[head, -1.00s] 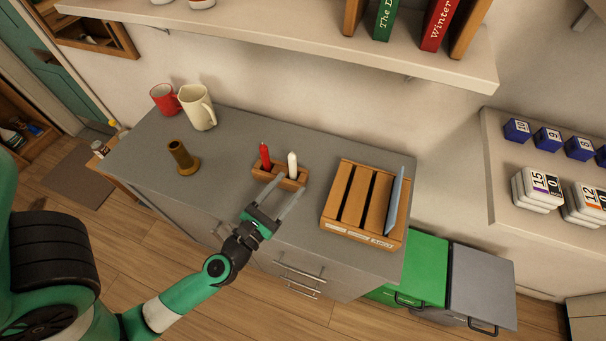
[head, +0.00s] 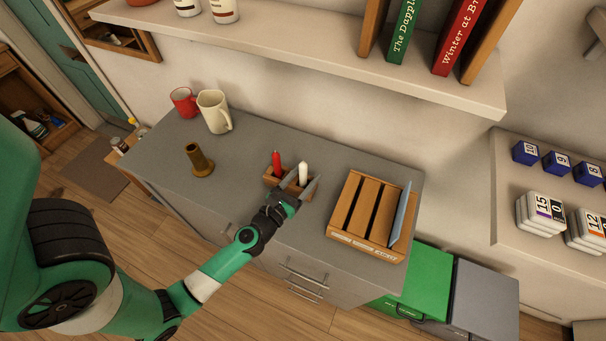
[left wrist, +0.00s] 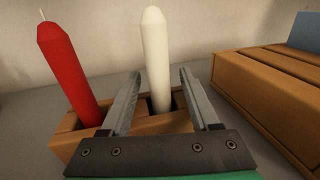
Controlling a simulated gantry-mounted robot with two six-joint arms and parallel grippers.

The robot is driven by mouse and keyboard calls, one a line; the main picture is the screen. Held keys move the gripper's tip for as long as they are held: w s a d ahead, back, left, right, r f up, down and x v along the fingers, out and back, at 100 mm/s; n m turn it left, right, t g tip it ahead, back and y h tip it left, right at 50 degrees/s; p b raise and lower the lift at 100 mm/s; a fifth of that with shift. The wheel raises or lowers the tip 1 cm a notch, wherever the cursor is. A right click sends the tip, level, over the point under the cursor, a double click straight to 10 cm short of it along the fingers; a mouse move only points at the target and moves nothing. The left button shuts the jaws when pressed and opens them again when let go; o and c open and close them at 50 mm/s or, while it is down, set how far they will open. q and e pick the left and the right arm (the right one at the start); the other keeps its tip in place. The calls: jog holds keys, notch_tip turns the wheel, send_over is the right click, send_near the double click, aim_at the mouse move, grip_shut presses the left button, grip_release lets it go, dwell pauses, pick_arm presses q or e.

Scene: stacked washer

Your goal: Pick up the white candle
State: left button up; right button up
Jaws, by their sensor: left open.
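The white candle (head: 303,172) stands upright in a small wooden holder (head: 270,181) on the grey counter. In the left wrist view the white candle (left wrist: 157,60) rises beyond and between the two fingers, with a gap on both sides. A red candle (head: 276,162) stands in the holder to its left; in the left wrist view the red candle (left wrist: 72,68) is left of the fingers. My left gripper (left wrist: 157,100) is open and empty, low at the front of the holder. In the head view my left gripper (head: 301,187) partly covers the holder. My right gripper is out of view.
A slotted wooden box (head: 368,212) stands to the right of the holder. A brown candlestick-like piece (head: 199,160), a cream mug (head: 214,112) and a red mug (head: 183,101) stand to the left. A shelf (head: 330,62) overhangs behind. The counter between the brown piece and holder is clear.

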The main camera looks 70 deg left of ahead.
pick_arm(q)
jog(key=shift+x, duration=1.2)
grip_shut()
jog(key=shift+r, duration=0.15)
jog(key=shift+r+p, duration=0.3)
jog(key=shift+p, duration=0.05)
jog(key=r+p, duration=0.3)
jog(key=shift+s+d+r, duration=0.2)
jog(key=shift+s+r, duration=0.05)
jog(key=shift+r, duration=0.05)
jog(key=s+d+r+p, duration=0.3)
jog(key=s+d+r, duration=0.5)
jog(key=s, duration=0.3)
jog(key=shift+r+p, duration=0.3)
jog(key=shift+p, duration=0.1)
